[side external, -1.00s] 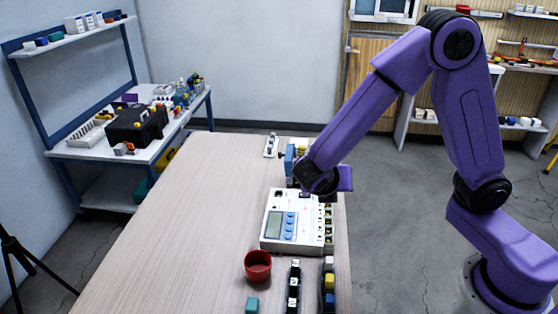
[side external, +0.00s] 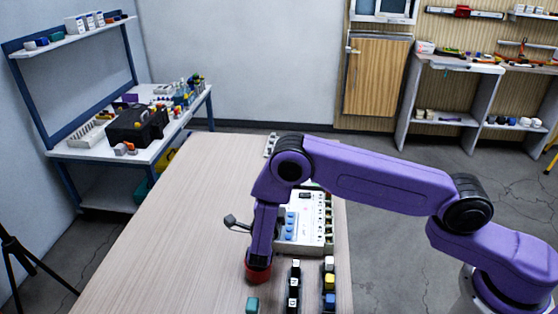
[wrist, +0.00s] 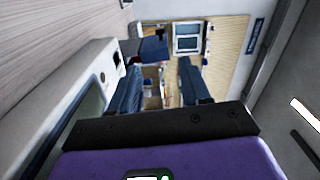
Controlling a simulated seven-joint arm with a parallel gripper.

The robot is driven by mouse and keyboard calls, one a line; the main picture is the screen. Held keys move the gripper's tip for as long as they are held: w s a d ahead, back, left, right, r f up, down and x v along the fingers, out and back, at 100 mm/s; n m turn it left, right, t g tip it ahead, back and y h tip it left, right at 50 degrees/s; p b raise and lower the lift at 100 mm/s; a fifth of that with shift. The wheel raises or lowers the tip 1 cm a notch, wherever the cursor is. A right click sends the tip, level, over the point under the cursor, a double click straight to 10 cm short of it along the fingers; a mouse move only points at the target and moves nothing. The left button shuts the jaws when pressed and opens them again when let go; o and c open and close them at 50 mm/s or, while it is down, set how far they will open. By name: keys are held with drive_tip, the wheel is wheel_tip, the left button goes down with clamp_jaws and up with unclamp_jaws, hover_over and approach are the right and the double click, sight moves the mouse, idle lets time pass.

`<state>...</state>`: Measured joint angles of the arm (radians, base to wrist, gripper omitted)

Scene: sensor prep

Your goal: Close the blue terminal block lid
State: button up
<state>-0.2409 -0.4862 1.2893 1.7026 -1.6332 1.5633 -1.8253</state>
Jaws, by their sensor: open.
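A blue block-like part (wrist: 153,48), which looks like the terminal block lid, shows ahead in the wrist view, beyond my fingers. It looks raised, but its exact angle is unclear. In the side view my arm hides it. My gripper (wrist: 160,83) is open, with a gap between its two dark fingers and nothing held. It points roughly level toward the far end of the table, low beside the white meter.
Switch blocks (side external: 329,282) and a teal cube (side external: 252,304) sit in front. The table's left (side external: 170,220) is clear.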

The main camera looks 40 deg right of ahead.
drive_tip(key=x, duration=1.6)
drive_tip(key=shift+w+d, duration=0.25)
drive_tip(key=shift+d, duration=0.1)
clamp_jaws()
